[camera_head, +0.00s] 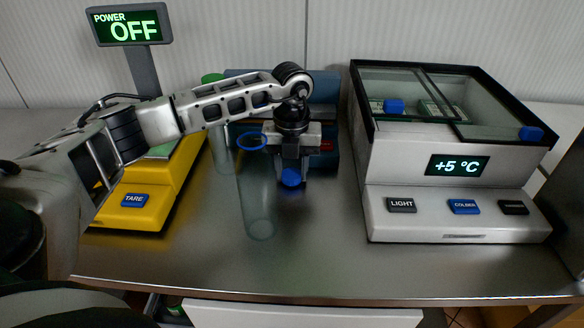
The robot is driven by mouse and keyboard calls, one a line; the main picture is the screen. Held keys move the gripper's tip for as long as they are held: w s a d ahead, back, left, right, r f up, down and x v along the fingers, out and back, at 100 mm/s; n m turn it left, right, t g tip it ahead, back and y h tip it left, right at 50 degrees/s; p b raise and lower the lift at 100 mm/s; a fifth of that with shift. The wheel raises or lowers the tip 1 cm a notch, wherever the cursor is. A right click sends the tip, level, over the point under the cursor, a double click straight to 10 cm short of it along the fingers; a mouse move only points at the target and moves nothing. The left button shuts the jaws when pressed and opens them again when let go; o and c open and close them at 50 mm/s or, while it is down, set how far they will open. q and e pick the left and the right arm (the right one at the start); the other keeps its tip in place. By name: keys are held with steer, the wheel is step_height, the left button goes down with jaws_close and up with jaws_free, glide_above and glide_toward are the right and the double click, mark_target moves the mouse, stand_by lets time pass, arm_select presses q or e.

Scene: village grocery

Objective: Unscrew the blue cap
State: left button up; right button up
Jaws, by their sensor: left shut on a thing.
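My left gripper (291,178) points down near the middle of the counter and is shut on the blue cap (291,177). The cap shows between its fingertips. Just left of the gripper stands a tall clear glass container (258,205) with a blue ring (252,142) around its open-looking top. The cap appears to the right of this container and apart from it. A second clear container (222,150) stands behind to the left, with a green cap (213,78) partly hidden by my arm. My right gripper is not in view.
A yellow scale (135,205) with a display reading OFF (130,25) stands at the left. A white chilled case (400,222) with glass lids stands at the right. A blue-grey unit (322,95) is behind the gripper. The front counter (330,260) is clear.

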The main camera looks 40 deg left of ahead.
mark_target(292, 173)
arm_select(q)
steer(key=shift+f, duration=0.2)
steer(key=shift+f, duration=0.15)
steer(key=o, duration=1.1)
step_height(292, 173, up, 12)
steer(key=shift+r+b, duration=0.2)
steer(key=shift+b, duration=0.25)
steer(key=shift+f, duration=0.15)
step_height(292, 173, down, 12)
steer(key=shift+r+p, duration=0.15)
steer(key=shift+p, duration=0.4)
steer(key=shift+r, duration=1.55)
